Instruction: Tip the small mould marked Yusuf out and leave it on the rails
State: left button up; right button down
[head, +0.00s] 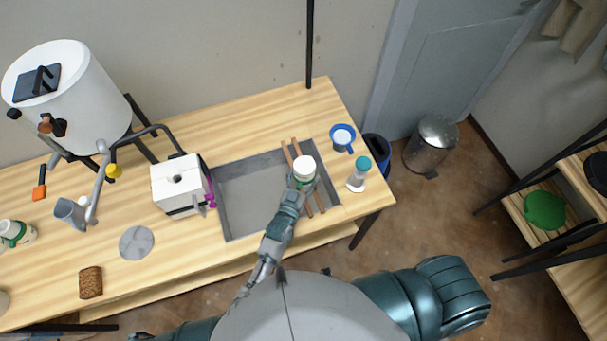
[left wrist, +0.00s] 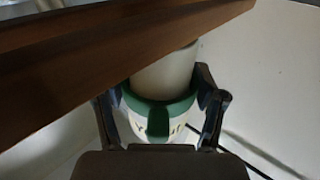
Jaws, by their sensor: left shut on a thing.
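The mould in hand (head: 304,165) is white and round with a green band, and its white face shows from above. My left gripper (head: 301,183) is shut on it, over the grey basin (head: 240,205). Two wooden rails (head: 286,152) cross the basin beside and below the mould. In the left wrist view the gripper's fingers (left wrist: 160,105) flank the green band (left wrist: 158,112), and a dark wooden rail (left wrist: 90,65) crosses close in front. My right gripper is out of view.
Another white and green vessel (head: 17,233) is at the table's far left. A white crank box (head: 178,185) stands left of the basin. A blue-rimmed cup (head: 343,137) and a teal-capped bottle (head: 358,176) stand right of it. The basin's left half is clear.

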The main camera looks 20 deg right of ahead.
pick_arm(q)
jog(key=shift+d+f, duration=0.1)
jog(key=shift+d, duration=0.15)
jog(key=o, duration=1.6)
jog(key=shift+a, duration=0.1)
jog(key=shift+c, duration=0.2)
jog(key=shift+o, duration=0.4)
jog(key=shift+a, duration=0.1)
jog(key=shift+f, duration=0.1)
